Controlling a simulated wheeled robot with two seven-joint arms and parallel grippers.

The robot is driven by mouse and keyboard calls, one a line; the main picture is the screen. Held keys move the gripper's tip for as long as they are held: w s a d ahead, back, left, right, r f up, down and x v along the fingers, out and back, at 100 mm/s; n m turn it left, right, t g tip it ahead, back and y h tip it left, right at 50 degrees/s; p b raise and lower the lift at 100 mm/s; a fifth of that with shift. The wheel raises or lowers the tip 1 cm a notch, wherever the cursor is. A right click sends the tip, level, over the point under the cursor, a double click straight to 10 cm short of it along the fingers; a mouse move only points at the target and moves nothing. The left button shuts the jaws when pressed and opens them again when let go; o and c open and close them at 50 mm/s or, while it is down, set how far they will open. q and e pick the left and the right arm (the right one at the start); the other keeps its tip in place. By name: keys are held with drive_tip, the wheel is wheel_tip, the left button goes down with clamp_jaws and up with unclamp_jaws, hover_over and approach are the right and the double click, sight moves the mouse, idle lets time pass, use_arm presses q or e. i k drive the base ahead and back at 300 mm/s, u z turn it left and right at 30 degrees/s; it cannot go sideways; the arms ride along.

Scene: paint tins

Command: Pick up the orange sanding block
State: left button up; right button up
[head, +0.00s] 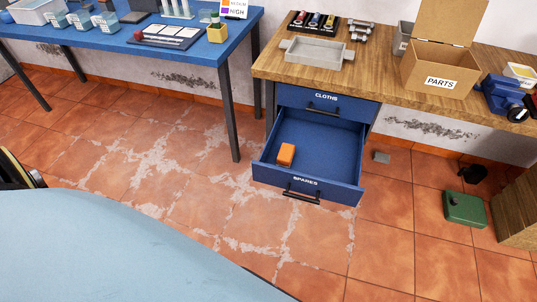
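The orange sanding block (286,154) lies in the open lower drawer (325,150), which is blue and labelled SPARES. The block sits toward the drawer's front left and nothing covers it. The drawer is otherwise bare. Neither of my grippers can be made out in the head view.
The CLOTHS drawer (326,98) above is shut. A wooden bench (375,72) carries a grey tray (313,60) and a PARTS box (440,70). A blue table (120,40) stands at left. A green case (465,208) is on the floor at right. Tiled floor before the drawer is clear.

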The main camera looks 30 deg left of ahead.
sight(285, 156)
drive_tip(key=u, duration=2.3)
drive_tip(key=i, duration=1.9)
drive_tip(key=z, duration=3.5)
drive_tip(key=i, duration=0.5)
drive_tip(key=z, duration=0.05)
